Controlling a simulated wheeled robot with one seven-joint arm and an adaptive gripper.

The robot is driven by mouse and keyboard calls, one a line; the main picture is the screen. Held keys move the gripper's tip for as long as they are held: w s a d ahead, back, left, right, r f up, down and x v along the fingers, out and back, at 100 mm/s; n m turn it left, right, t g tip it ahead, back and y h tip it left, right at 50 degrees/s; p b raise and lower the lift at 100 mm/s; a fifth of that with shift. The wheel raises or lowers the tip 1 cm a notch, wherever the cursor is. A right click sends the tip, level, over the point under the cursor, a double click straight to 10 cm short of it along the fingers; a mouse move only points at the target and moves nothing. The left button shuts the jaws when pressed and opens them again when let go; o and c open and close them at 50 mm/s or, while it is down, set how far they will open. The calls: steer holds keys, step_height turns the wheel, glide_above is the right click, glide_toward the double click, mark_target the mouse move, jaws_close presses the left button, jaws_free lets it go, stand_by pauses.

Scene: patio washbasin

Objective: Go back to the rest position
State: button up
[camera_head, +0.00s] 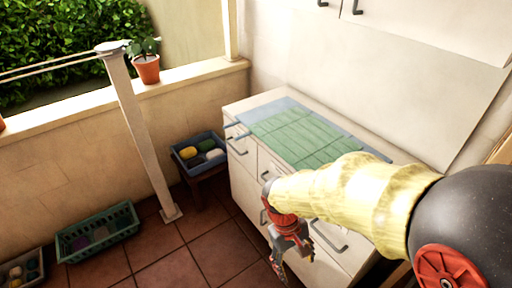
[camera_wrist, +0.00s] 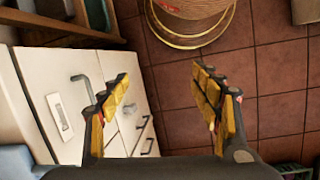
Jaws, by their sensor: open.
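My gripper (camera_head: 286,249) hangs at the end of my arm in front of the white cabinet (camera_head: 243,158), over the tiled floor. In the wrist view my gripper (camera_wrist: 164,115) has its two yellow-padded fingers spread wide apart. Nothing is held between them. The cabinet (camera_wrist: 47,72) with its drawer handles lies beside and behind the left finger in that view.
A green mat (camera_head: 300,138) lies on the cabinet top. A blue crate (camera_head: 187,157) on a small stand holds several coloured items. A green basket (camera_head: 75,242) and a post (camera_head: 140,130) stand left. A round woven item (camera_wrist: 190,22) is on the floor.

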steer(key=s+d+r+m+t+y+p, duration=0.1)
steer(key=d+r+t, duration=0.1)
steer(key=r, duration=0.6)
steer(key=s+d+r+m+t+p, duration=0.1)
steer(key=s+d+r+m+t, duration=0.1)
steer(key=r, duration=0.6)
steer(key=s+d+r+m+t+y+p, duration=0.1)
steer(key=s+d+r+m+t, duration=0.1)
steer(key=r, duration=0.5)
steer(key=shift+s+d+r+t+y, duration=0.15)
steer(key=shift+d+r+t+y, duration=0.2)
steer(key=shift+d+t, duration=0.5)
steer(key=shift+r, duration=0.1)
